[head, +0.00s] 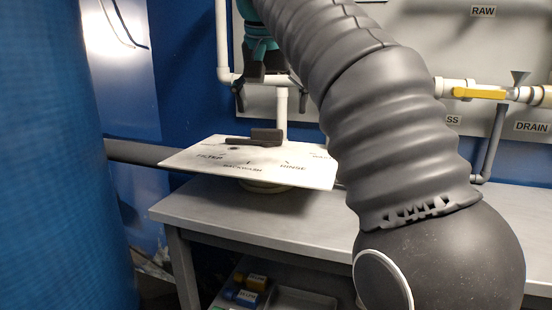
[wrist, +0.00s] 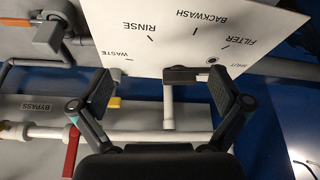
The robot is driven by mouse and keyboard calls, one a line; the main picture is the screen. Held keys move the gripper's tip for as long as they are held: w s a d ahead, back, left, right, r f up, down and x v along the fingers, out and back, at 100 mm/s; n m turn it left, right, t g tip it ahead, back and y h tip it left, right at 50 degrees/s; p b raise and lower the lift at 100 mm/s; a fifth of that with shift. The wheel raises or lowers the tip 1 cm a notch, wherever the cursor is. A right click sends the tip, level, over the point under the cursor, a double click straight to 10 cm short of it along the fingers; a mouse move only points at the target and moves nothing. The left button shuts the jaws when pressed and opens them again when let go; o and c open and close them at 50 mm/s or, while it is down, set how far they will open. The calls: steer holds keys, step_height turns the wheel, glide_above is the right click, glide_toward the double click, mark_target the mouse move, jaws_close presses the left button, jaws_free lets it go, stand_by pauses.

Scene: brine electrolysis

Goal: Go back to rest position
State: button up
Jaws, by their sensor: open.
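My gripper (wrist: 163,90) is open and empty in the wrist view, with its two fingers spread wide. In the head view my gripper (head: 266,92) hangs above the white dial plate. The plate (head: 310,172) is marked FILTER, BACKWASH and RINSE and lies over the bench. A dark handle (head: 262,138) sits on the plate, below my gripper and apparently apart from it. In the wrist view the handle (wrist: 185,74) shows beyond and between the fingertips, partly hidden by the right finger. The plate (wrist: 150,45) shows WASTE there too.
A grey bench (head: 205,208) stands below the plate, with small bottles (head: 250,288) on its lower shelf. White pipes (head: 222,45) run along the wall behind. A yellow valve handle (head: 480,93) is at the right. A blue cylinder (head: 60,160) fills the left. A red handle (wrist: 71,150) shows in the wrist view.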

steer(key=s+d+f+n, duration=0.1)
steer(key=s+d+f, duration=0.95)
steer(key=f, duration=0.25)
steer(key=s+d+f, duration=0.3)
steer(key=s+f, duration=0.3)
steer(key=f, duration=0.4)
steer(key=s+d+f+t, duration=0.1)
steer(key=s+d+f, duration=0.2)
steer(key=s+f, duration=0.3)
step_height(320, 180, down, 5)
steer(key=shift+r+y, duration=0.15)
steer(key=shift+y, duration=0.25)
steer(key=shift+s, duration=0.1)
